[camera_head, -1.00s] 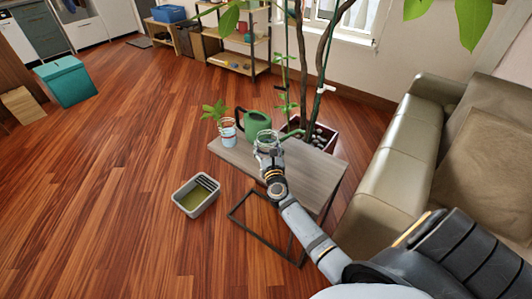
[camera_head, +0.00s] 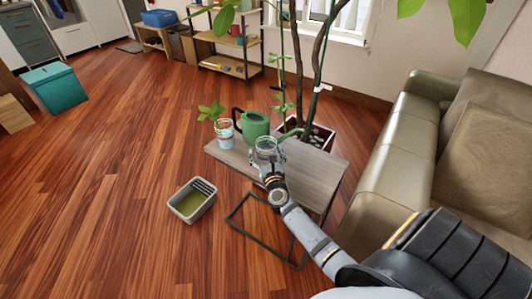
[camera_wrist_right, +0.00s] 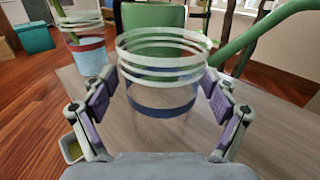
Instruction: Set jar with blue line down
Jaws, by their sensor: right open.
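The jar with the blue line (camera_wrist_right: 161,88) is clear glass with pale rings at its top and a blue band low down. In the right wrist view it stands upright on the grey side table (camera_wrist_right: 255,130), between the pads of my right gripper (camera_wrist_right: 160,95). The fingers are spread to either side of it. In the head view my right gripper (camera_head: 268,162) is at the jar (camera_head: 266,145) over the middle of the table (camera_head: 310,172) and partly hides it. My left gripper is out of view.
A green watering can (camera_head: 254,126) stands just behind the jar. A second jar (camera_head: 225,132) with a plant is to its left. A grey bin (camera_head: 192,203) sits on the floor. A sofa (camera_head: 400,150) is on the right. The table's right part is bare.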

